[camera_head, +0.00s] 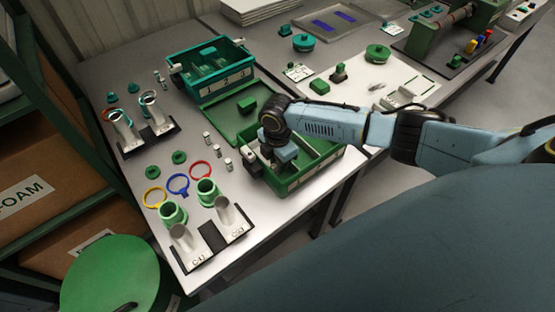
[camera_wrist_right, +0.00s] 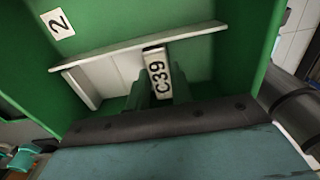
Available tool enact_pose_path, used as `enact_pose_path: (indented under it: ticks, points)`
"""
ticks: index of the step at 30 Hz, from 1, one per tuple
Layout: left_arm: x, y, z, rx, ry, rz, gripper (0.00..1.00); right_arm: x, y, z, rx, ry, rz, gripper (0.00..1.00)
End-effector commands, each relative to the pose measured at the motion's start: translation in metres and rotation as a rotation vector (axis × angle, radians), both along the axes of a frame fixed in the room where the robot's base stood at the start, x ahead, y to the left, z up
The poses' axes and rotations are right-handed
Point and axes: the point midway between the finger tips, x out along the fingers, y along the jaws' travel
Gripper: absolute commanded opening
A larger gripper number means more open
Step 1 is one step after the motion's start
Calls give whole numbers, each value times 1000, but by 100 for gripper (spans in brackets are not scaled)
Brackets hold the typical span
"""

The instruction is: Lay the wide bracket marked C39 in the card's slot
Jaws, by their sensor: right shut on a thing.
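The bracket marked C39 (camera_wrist_right: 157,76) is in the right wrist view, a pale piece with its black-lettered tag facing the camera, inside a green bin (camera_wrist_right: 240,60). My right gripper (camera_wrist_right: 158,92) is shut on it, with a finger on each side of the tag. In the head view my right gripper (camera_head: 275,158) reaches down into the near green bin (camera_head: 300,182), and the bracket is hidden there. A white card (camera_head: 400,72) lies on the bench at the right with several parts on it; I cannot tell which slot is the bracket's. My left gripper is out of view.
A teal bin (camera_head: 228,87) stands behind the green one, whose walls surround my gripper. Stands with metal cups (camera_head: 232,222) and coloured rings (camera_head: 178,184) are at the left. A green machine (camera_head: 455,35) and a grey tray (camera_head: 335,22) are at the back right.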

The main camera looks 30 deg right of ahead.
Motion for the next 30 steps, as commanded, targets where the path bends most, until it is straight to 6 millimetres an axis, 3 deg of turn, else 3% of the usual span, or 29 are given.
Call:
enact_pose_path:
  ticks: [6,7,12,18,23,30]
  points:
    - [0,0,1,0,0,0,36,1,0,1,1,-3,0,0]
    - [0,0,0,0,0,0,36,1,0,1,1,-3,0,25]
    - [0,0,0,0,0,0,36,1,0,0,1,-2,0,47]
    - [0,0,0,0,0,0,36,0,0,0,0,-1,0,48]
    - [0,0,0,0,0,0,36,0,0,-1,0,1,0,66]
    - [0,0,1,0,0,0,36,0,0,0,0,0,0,66]
